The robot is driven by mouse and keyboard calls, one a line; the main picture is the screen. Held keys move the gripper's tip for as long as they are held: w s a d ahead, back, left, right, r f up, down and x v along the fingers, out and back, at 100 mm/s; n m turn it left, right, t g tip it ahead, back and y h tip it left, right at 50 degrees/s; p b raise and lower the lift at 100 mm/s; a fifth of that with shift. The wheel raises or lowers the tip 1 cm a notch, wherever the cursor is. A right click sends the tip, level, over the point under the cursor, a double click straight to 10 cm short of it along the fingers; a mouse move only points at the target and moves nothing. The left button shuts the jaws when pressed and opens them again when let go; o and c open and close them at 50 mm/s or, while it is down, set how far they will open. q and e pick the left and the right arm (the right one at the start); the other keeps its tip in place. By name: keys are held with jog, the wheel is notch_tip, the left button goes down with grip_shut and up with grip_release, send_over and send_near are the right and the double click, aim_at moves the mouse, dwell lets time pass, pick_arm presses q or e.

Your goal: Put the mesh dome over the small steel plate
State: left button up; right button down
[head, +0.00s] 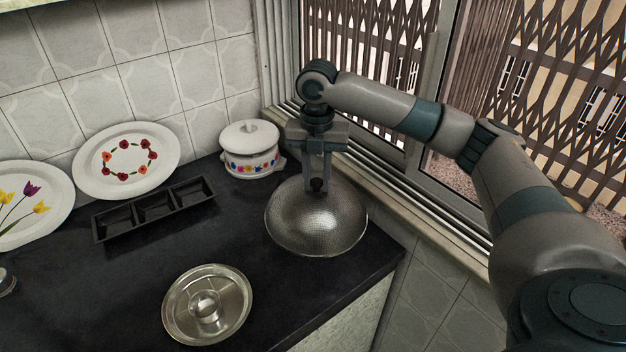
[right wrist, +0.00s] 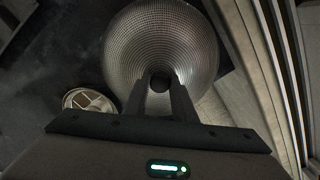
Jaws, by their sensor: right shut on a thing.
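The mesh dome (head: 315,225) is a silvery perforated bowl shape, open side down, near the right end of the dark counter. My right gripper (head: 317,188) points down at its top and is shut on its dark knob. The dome also fills the upper middle of the right wrist view (right wrist: 160,40). I cannot tell whether its rim touches the counter. The small steel plate (head: 178,318) lies on the counter to the lower left of the dome, apart from it. A shiny round thing (head: 205,306) shows at the plate's middle. My left gripper is not in view.
A black three-part tray (head: 155,212) lies to the left, with a lidded white pot (head: 250,150) behind the dome. Two decorated plates (head: 125,162) (head: 30,205) lean at the wall. The window frame (head: 425,185) is close on the right. Bare counter lies between dome and plate.

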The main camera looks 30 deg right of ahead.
jog(key=shift+s+a+r+m+p, duration=0.15)
jog(key=shift+a+m, duration=0.2)
jog(key=shift+m, duration=0.05)
jog(key=shift+s+a+r+m+p, duration=0.15)
jog(key=shift+a+m, duration=0.15)
jog(key=shift+m, duration=0.1)
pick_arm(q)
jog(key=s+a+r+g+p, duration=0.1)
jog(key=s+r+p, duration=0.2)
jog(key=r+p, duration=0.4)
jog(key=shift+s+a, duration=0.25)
pick_arm(e)
jog(key=s+a+r+m, duration=0.2)
jog(key=s+a+m, duration=0.4)
jog(key=m, duration=0.7)
jog(key=s+a+r+m, duration=0.3)
jog(key=s+a+m, duration=0.3)
jog(key=m, duration=0.7)
jog(key=a, duration=0.2)
jog(key=shift+s+a, duration=0.3)
jog(key=shift+s, duration=0.1)
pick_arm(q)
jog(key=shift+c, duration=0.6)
